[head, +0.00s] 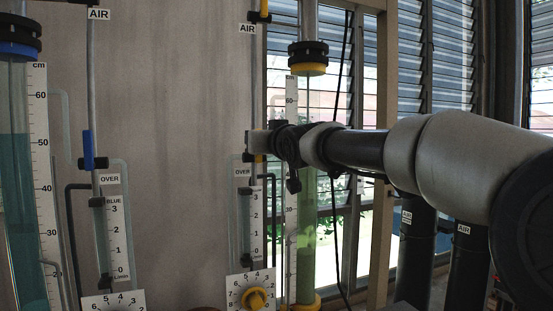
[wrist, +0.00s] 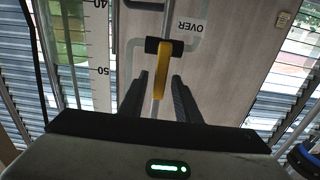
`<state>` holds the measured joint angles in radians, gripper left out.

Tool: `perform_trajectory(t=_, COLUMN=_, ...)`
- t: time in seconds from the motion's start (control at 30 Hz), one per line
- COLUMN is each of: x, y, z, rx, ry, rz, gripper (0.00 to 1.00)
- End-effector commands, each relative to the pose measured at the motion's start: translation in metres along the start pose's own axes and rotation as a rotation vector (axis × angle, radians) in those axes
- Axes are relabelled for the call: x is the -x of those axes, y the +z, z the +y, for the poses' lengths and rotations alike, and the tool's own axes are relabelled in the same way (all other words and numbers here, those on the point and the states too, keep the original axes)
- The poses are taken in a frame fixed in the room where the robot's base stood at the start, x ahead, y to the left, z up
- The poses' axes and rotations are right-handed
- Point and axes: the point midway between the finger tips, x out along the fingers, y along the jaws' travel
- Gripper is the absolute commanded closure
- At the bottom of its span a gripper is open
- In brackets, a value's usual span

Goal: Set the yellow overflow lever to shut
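The yellow overflow lever (wrist: 162,70) is in the wrist view, attached to a black valve body on a thin pipe beside the OVER label (wrist: 186,25). It lies roughly in line with the pipe. My gripper (wrist: 157,82) is open, with one dark finger on each side of the lever and gaps between them. In the head view my gripper (head: 262,143) is at the yellow column's overflow pipe, just above its OVER label (head: 243,172). It hides most of the lever there; only a small yellow bit (head: 259,158) shows.
The green-filled yellow column (head: 306,235) with its scale (head: 291,180) stands close to the right of my gripper. A yellow-knob dial (head: 257,298) is below. A blue lever (head: 88,150) and blue column (head: 15,180) are at left. Louvred windows (head: 440,50) are behind.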

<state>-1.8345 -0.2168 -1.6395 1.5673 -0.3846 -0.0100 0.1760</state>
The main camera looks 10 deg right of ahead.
Motion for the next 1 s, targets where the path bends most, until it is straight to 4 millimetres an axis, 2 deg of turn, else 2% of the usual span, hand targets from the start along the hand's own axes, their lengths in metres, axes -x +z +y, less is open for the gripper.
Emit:
perform_trajectory(t=0.37, x=0.003, y=0.001, z=0.003, rx=-0.004, ry=0.004, rz=0.002, gripper=0.64)
perform_trajectory(t=0.67, x=0.030, y=0.006, z=0.005, rx=-0.006, ry=0.007, rz=0.002, gripper=0.64)
perform_trajectory(t=1.0, x=0.064, y=0.004, z=0.003, rx=-0.006, ry=0.004, rz=0.004, gripper=0.64)
